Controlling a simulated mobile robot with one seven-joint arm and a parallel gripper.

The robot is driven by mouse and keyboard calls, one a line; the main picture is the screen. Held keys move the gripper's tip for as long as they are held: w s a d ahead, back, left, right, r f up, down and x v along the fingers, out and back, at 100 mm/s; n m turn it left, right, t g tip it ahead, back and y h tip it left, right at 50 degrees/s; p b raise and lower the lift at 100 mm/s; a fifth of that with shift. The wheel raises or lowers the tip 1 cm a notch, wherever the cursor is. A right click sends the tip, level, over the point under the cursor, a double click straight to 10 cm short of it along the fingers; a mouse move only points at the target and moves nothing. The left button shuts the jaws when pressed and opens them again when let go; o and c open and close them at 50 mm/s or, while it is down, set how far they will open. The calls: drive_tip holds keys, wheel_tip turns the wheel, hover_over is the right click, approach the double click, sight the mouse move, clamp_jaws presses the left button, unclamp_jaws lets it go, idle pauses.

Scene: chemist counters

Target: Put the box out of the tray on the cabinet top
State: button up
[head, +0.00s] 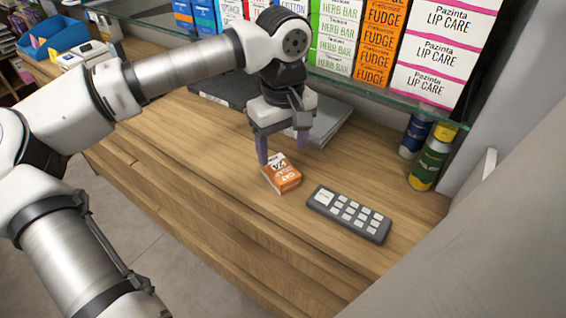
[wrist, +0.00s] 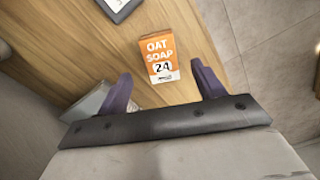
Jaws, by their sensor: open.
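An orange and white box (head: 282,174) reading "OAT SOAP" lies on the wooden cabinet top (head: 185,130). It also shows in the wrist view (wrist: 160,52), just beyond and between the fingertips. My gripper (head: 282,148) is open, with its purple fingers pointing down close to the box. The fingers stand apart in the wrist view (wrist: 160,78), with nothing held between them. Whether a finger touches the box cannot be told. A blue tray (head: 60,36) is at the far left end of the counter; its inside is only partly seen.
A dark grey keypad (head: 349,214) lies right of the box. A grey flat device (head: 330,122) sits behind my gripper. Two bottles (head: 432,158) stand at the right under a glass shelf (head: 385,88) of product boxes. The counter's front edge is near; bare wood lies left of the box.

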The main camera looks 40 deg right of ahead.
sight(284, 171)
wheel_tip(284, 171, up, 6)
drive_tip(key=shift+f, duration=0.25)
